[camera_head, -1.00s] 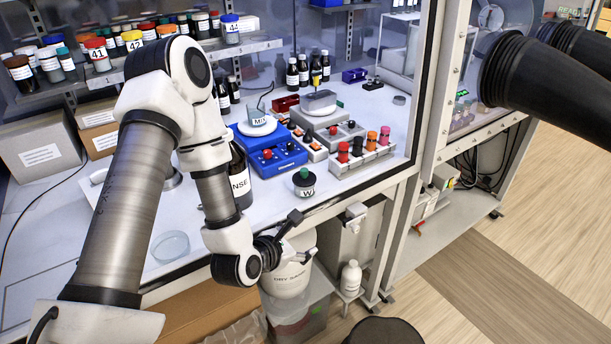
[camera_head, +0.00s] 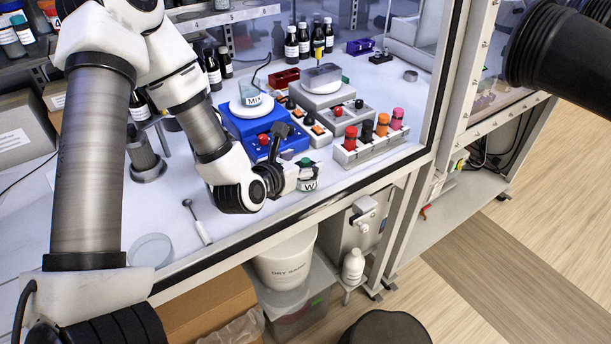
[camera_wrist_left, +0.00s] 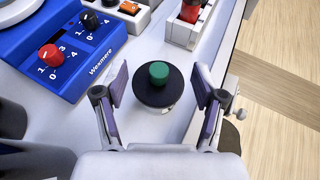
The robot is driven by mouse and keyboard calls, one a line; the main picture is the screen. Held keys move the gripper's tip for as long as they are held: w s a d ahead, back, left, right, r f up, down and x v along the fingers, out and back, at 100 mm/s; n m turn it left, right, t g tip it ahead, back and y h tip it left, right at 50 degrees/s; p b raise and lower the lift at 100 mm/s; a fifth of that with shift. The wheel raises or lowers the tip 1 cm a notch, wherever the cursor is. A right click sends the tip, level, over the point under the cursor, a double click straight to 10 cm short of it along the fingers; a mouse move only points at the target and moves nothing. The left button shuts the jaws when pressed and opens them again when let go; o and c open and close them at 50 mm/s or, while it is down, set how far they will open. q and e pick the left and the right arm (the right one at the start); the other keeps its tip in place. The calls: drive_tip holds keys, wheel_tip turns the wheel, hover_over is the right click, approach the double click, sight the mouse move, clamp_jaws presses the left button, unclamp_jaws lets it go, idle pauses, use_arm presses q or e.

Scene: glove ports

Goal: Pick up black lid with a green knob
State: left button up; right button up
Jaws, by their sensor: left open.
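The black lid (camera_wrist_left: 150,94) has a green knob (camera_wrist_left: 158,72) at its centre. It sits on a small jar marked W (camera_head: 308,184), near the bench's front edge. In the head view the lid is partly hidden by my gripper, and its green knob (camera_head: 305,161) shows at the gripper's right. My left gripper (camera_wrist_left: 160,84) is open, with one finger on each side of the lid. Both fingers appear apart from the lid, and nothing is held. My right gripper is not in view.
A blue device with a red knob (camera_wrist_left: 50,56) stands left of the lid. A rack of coloured-cap vials (camera_head: 372,143) stands at the right. A glass dish (camera_head: 151,250) and a white-handled tool (camera_head: 197,222) lie on the bench. The bench edge drops off in front.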

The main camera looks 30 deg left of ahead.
sight(308, 160)
use_arm(q)
drive_tip(key=x, duration=0.1)
drive_tip(key=p+x, duration=0.1)
drive_tip(key=x, duration=0.3)
drive_tip(key=shift+a+f+p, duration=0.15)
drive_tip(key=shift+f+p, duration=0.1)
drive_tip(key=shift+p, duration=0.1)
drive_tip(key=shift+s, duration=0.15)
drive_tip(key=c, duration=1.1)
drive_tip(key=shift+f, duration=0.1)
clamp_jaws()
